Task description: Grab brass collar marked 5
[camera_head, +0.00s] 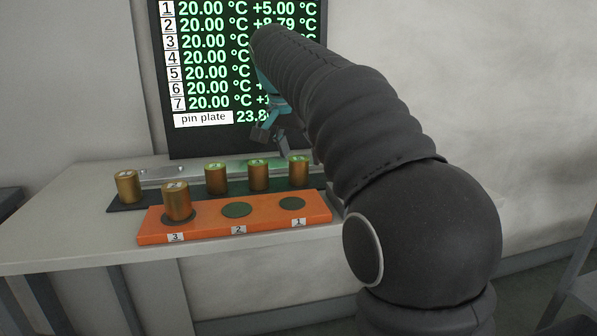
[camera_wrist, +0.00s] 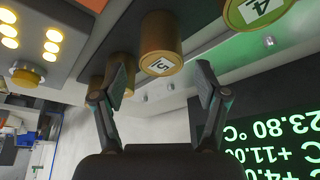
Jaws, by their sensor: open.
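The brass collar marked 5 (camera_wrist: 160,45) stands upright in the wrist view, its white label facing the camera. My gripper (camera_wrist: 165,88) is open and empty. Its fingers are spread to either side of collar 5 in the wrist view, apart from it. In the head view my gripper (camera_head: 268,133) hangs above the back row, partly hidden by my arm.
The collar marked 4 (camera_wrist: 255,12) stands beside collar 5, and another collar (camera_wrist: 121,64) is partly behind a finger. An orange tray (camera_head: 268,222) in front has a collar (camera_head: 176,203) on spot 3; spots 2 and 1 are empty. A display board (camera_head: 180,142) stands behind.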

